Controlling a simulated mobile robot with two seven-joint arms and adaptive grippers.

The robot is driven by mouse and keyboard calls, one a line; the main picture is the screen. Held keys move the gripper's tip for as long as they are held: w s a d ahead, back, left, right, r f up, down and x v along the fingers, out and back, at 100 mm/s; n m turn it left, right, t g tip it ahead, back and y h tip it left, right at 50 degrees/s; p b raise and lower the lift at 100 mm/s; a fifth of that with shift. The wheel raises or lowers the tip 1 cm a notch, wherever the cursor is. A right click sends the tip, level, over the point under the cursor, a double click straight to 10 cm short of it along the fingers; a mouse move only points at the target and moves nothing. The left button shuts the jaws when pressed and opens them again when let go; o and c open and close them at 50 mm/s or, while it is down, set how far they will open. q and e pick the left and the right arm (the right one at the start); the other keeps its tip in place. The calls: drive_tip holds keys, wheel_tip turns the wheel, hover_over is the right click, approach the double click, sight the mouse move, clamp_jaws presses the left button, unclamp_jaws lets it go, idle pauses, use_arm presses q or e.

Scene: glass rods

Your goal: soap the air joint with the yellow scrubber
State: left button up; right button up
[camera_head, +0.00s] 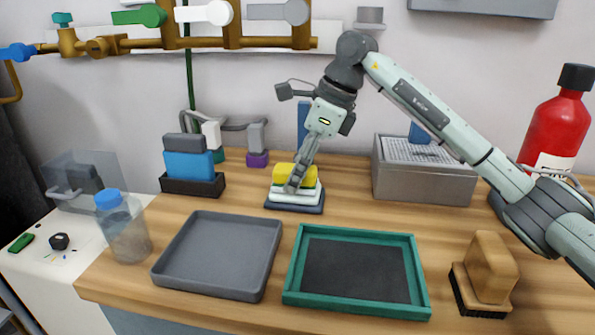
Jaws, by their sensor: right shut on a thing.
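The yellow scrubber (282,173) is a yellow block with a thin green layer under it. It sits on a white block on a dark base (294,208), near the middle of the bench. My right gripper (295,184) points down and is shut on the scrubber; its fingers hide part of the front. I cannot tell whether the scrubber touches the white block. Brass pipework (180,43) with green, white, grey and blue handles runs along the wall at upper left. I cannot tell which of its joints is the air joint. My left gripper is not in view.
A grey tray (172,271) and a green-rimmed tray (356,310) lie in front. A brown brush (490,268), metal box (424,187) and red bottle (560,125) stand right. A clear bottle (129,238) and blue sponge in a holder (192,187) stand left.

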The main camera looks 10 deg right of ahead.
idle(0.3)
drive_tip(key=shift+r+p, duration=2.3)
drive_tip(key=shift+r, duration=1.2)
